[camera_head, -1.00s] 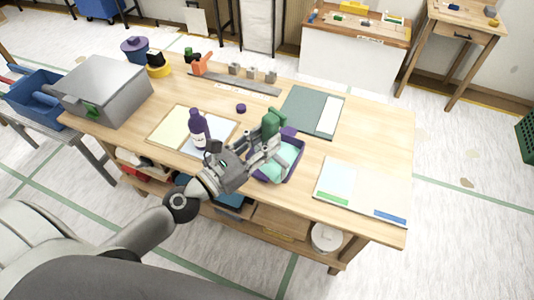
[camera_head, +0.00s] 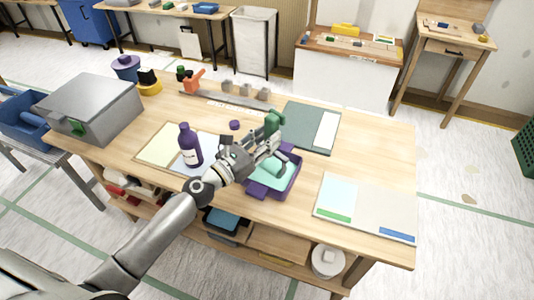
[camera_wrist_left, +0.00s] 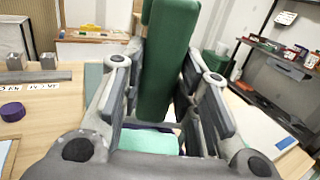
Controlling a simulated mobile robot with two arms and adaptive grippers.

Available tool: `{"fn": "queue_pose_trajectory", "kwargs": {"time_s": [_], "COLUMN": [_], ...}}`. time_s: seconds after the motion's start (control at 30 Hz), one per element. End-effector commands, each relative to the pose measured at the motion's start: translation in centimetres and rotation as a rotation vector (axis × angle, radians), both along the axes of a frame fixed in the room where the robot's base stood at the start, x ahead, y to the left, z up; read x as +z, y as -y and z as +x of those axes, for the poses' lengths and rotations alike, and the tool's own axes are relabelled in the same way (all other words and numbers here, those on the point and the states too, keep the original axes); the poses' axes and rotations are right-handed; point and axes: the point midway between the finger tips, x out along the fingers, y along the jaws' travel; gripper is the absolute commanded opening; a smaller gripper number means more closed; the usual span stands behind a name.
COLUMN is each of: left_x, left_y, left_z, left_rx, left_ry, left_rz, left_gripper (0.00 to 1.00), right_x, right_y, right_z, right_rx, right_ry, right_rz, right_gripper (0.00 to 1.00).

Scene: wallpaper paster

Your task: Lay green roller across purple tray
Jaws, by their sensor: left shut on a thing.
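The green roller (camera_head: 273,122) is held upright in my left gripper (camera_head: 270,145), whose fingers close on it from both sides. It also fills the middle of the left wrist view (camera_wrist_left: 167,70), between the two fingers. The purple tray (camera_head: 257,190) sits on the wooden table, with teal inside (camera_head: 268,171). The gripper and roller are above the tray's back edge, and the arm hides part of the tray's left side. In the wrist view the teal part (camera_wrist_left: 150,142) shows below the roller. My right gripper is not in view.
A green mat (camera_head: 302,124) lies behind the tray, and a board with pale panels (camera_head: 370,210) lies to the right. A purple cap (camera_head: 235,125) is nearby.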

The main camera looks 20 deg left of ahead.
Motion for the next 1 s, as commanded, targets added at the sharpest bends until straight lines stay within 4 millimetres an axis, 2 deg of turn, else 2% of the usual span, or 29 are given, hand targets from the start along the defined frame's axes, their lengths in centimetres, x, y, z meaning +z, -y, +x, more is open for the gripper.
{"fn": "queue_pose_trajectory", "kwargs": {"time_s": [0.2,0.4,0.73,1.0], "left_x": [-1.7,-4.3,-4.4,-5.4], "left_y": [-0.2,-0.2,-0.2,-0.2], "left_z": [1.3,1.2,1.2,1.2], "left_rx": [0.002,0.002,0.0,0.001], "left_ry": [0.002,0.0,0.001,0.0], "left_rz": [-0.002,-0.003,0.0,0.001], "left_gripper": [0.05,0.05,0.05,0.05], "right_x": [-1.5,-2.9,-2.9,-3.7], "right_y": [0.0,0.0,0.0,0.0], "right_z": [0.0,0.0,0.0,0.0], "right_rx": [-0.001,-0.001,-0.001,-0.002], "right_ry": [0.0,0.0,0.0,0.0], "right_rz": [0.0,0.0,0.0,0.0], "right_gripper": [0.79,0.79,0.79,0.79]}}
